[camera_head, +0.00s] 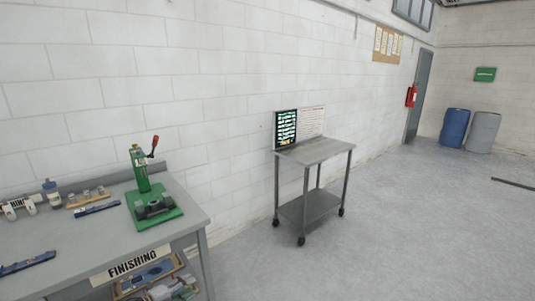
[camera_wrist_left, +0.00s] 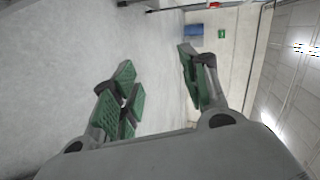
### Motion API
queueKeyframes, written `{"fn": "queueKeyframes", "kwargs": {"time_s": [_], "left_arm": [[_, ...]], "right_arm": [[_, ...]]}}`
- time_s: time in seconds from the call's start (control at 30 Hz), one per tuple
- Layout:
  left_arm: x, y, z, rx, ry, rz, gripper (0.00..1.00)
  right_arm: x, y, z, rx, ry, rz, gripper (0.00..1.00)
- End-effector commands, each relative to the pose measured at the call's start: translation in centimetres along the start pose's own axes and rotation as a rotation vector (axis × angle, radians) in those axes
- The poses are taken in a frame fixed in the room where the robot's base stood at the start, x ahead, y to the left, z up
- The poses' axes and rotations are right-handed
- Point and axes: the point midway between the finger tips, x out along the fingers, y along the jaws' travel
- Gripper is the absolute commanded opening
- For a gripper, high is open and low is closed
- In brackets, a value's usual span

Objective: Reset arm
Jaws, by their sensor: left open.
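My left gripper (camera_wrist_left: 157,88) shows in the left wrist view. Its two fingers with green ribbed pads stand wide apart, and nothing is between them. The floor and part of a wall are behind the fingers. Neither of my arms can be made out in the head view. My right gripper is in neither view.
A grey table (camera_head: 95,252) marked FINISHING stands at the left, with a green hand press (camera_head: 142,170) and small parts on it. A wheeled metal cart (camera_head: 318,150) carrying a screen (camera_head: 286,128) stands by the wall. Blue (camera_head: 454,127) and grey (camera_head: 483,132) barrels stand far right. Floor between is clear.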

Motion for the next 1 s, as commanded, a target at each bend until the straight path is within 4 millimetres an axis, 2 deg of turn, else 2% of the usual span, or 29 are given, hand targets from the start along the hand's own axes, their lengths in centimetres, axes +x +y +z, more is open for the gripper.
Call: {"fn": "queueKeyframes", "kwargs": {"time_s": [0.03,0.1,0.23,0.47,0.6,0.77,1.0], "left_arm": [[-0.1,2.5,-0.2,-0.075,-0.043,0.001,0.45],[-0.4,5.6,-0.1,-0.176,-0.109,0.001,0.45],[-1.4,11.1,-0.4,-0.343,-0.224,0.012,0.45],[-4.1,20.7,-1.9,-0.599,-0.409,0.056,0.45],[-6.1,26.3,-3.6,-0.736,-0.512,0.093,0.45],[-8.8,32.3,-6.1,-0.88,-0.628,0.143,0.45],[-13.2,40.5,-10.9,-1.079,-0.792,0.225,0.45]], "right_arm": [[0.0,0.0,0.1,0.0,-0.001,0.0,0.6],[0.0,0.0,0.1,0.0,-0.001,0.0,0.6],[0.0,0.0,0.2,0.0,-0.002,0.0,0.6],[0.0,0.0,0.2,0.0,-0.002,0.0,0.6],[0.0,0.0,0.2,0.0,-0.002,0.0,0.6],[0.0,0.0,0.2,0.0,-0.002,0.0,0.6],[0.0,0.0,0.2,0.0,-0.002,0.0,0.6]]}}
